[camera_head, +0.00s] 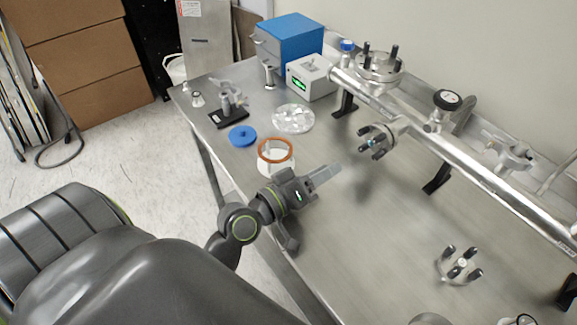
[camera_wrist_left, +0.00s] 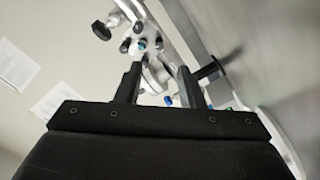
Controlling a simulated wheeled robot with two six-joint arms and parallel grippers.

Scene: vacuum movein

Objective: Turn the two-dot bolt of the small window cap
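A small round cap (camera_head: 376,141) with dark bolts around its rim sits on the end of a short side port of the metal tube. It has a light blue spot and also shows in the left wrist view (camera_wrist_left: 141,46), ahead of the fingers. The dots on its bolts are too small to make out. My left gripper (camera_head: 327,174) is over the table, lower left of the cap and apart from it. In the left wrist view its two fingers (camera_wrist_left: 159,82) stand apart with nothing held between them. My right gripper is not in view.
The long metal tube (camera_head: 480,165) stands on black supports along the table's back. A separate bolted piece (camera_head: 461,265) lies at lower right. An orange-ringed white piece (camera_head: 276,154), a blue disc (camera_head: 242,135) and a foil-like dish (camera_head: 293,118) lie left. The table's middle is clear.

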